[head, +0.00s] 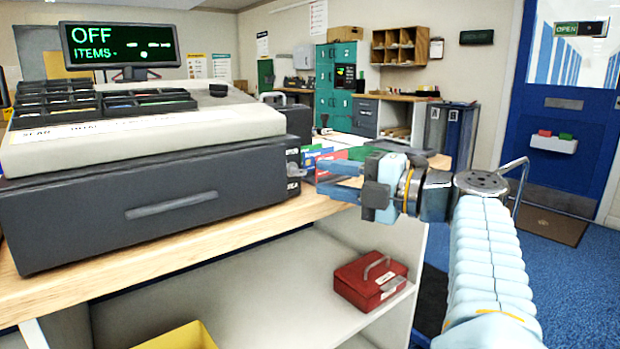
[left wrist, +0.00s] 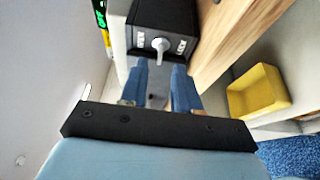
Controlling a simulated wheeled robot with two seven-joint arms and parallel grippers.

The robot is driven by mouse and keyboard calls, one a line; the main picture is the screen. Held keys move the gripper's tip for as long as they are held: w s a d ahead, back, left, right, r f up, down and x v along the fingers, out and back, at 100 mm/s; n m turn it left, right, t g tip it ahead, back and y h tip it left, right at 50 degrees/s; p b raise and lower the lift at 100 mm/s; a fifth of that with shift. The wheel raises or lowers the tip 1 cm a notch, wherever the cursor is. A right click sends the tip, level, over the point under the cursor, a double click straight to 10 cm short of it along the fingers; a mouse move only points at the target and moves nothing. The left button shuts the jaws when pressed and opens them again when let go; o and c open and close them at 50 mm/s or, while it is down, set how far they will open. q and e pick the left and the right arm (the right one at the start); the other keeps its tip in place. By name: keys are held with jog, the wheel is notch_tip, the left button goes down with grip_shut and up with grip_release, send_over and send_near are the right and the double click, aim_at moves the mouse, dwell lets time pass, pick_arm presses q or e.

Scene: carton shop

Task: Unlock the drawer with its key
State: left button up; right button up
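The dark grey drawer (head: 170,205) sits shut under the cash register on the wooden counter. Its black side panel (left wrist: 178,22) has white lettering either side of a silver lock piece (left wrist: 158,44). It looks like a key standing in the lock, its narrow end pointing towards my fingers; in the head view it is a small grey shape (head: 296,171). My left gripper (head: 324,179) is beside this panel, its blue fingers spread. In the left wrist view, its fingertips (left wrist: 161,70) are just short of the silver piece, with a gap between them. My right gripper is not in view.
The register (head: 140,130) stands above the drawer. Coloured cards or folders (head: 325,157) lie behind my left gripper. A red box (head: 370,280) is on the shelf below, and a yellow bin (head: 180,338) is at the bottom. Open floor lies to the right.

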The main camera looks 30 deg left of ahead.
aim_at(306, 173)
pick_arm(q)
jog(key=a, duration=0.4)
grip_shut()
